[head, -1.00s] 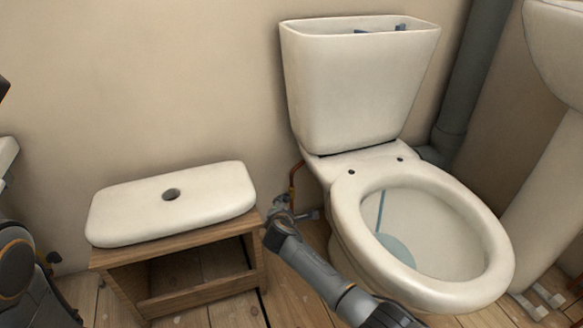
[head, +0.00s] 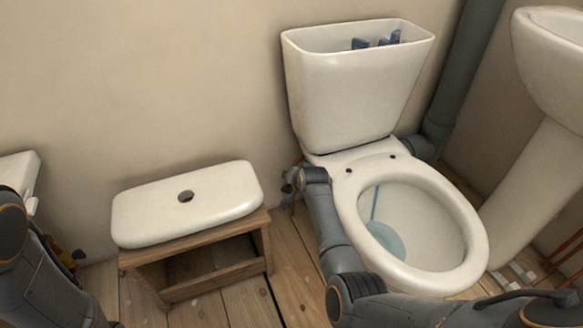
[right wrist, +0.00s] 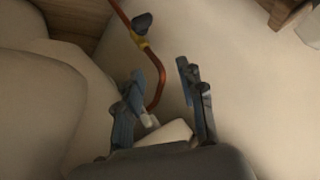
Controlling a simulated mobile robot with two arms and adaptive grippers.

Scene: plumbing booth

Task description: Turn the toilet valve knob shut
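The valve knob (right wrist: 143,22) is small and dark, on a brass-yellow valve body (right wrist: 140,43) along a copper pipe. The knob is not clear in the head view, where the valve area is behind my right arm. My right gripper (right wrist: 162,92) is open, its two blue-grey fingers apart. The copper pipe's bend shows between the fingers; the knob is beyond the fingertips, up and left in the wrist view. In the head view my right gripper (head: 289,183) is beside the toilet (head: 365,262), close to the wall. Only links of my left arm show, at the lower left.
A wooden stool (head: 205,238) carrying the white cistern lid (head: 225,188) stands left of my right gripper. The open cistern (head: 350,95) is above right. A sink pedestal (head: 540,175) stands at right. A strip of floor (head: 297,265) is free between stool and toilet.

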